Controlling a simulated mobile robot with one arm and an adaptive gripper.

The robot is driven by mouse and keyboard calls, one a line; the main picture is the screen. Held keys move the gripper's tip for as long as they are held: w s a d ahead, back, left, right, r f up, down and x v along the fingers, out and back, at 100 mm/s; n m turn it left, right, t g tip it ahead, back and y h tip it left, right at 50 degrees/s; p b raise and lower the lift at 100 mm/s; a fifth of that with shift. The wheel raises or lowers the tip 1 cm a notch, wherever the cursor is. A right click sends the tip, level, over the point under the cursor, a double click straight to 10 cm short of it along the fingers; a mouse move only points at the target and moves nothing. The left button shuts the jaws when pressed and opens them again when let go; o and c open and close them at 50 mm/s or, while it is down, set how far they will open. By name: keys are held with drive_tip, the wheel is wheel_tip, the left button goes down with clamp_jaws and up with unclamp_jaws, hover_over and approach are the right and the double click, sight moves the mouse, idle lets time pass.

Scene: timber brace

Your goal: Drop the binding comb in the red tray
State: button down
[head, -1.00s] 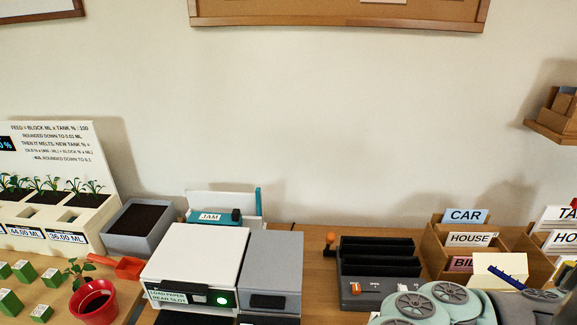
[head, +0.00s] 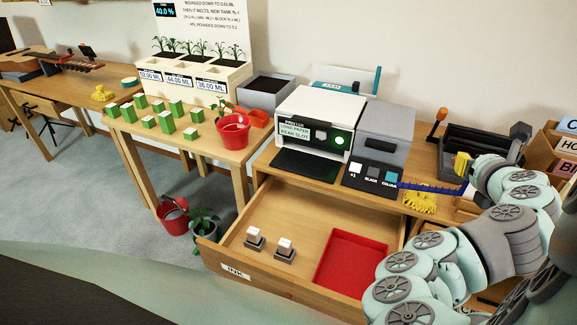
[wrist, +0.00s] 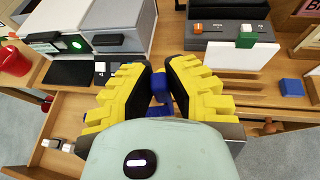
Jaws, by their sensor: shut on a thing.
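The blue binding comb (head: 430,185) is held level between the yellow fingers of my gripper (head: 441,184), in front of the desk's right part. In the wrist view, my gripper (wrist: 160,82) is shut on the comb (wrist: 158,103); the fingers and palm hide much of it. The red tray (head: 350,262) lies in the right part of the open drawer, empty as far as I see. My gripper is above and to the right of the tray, apart from it. I cannot make out the tray in the wrist view.
The open wooden drawer (head: 285,208) also holds two small white-topped ink blocks (head: 285,247) to the tray's left. A printer (head: 312,128) stands on the desk above it. A plant table (head: 185,140) stands left. In the wrist view, a white card with a green clip (wrist: 232,58) stands right.

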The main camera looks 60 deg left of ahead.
drive_tip(key=s+a+f+n+g+y+b, duration=0.25)
drive_tip(key=s+a+f+b, duration=0.35)
drive_tip(key=f, duration=0.4)
drive_tip(key=s+a+f+n+g+y+b, duration=0.1)
drive_tip(key=s+a+f+n+g+b, duration=0.25)
drive_tip(key=f+b, duration=0.55)
drive_tip(key=shift+n+g+y, duration=0.25)
drive_tip(key=shift+n+g, duration=0.25)
drive_tip(key=shift+s+f+b, duration=0.15)
drive_tip(key=shift+f+b, duration=0.35)
drive_tip(key=shift+f, duration=1.3)
drive_tip(key=shift+s+f+b, duration=0.15)
drive_tip(key=shift+f+b, duration=0.4)
drive_tip(key=shift+f, duration=1.2)
drive_tip(key=shift+s+f+b, duration=0.15)
drive_tip(key=shift+f+b, duration=0.35)
drive_tip(key=shift+f, duration=1.3)
drive_tip(key=shift+r, duration=0.1)
drive_tip(key=shift+w, duration=0.1)
drive_tip(key=c, duration=1.1)
unclamp_jaws()
drive_tip(key=shift+d+f, duration=0.1)
drive_tip(key=shift+f, duration=0.1)
drive_tip(key=shift+c, duration=0.2)
drive_tip(key=shift+o, duration=0.4)
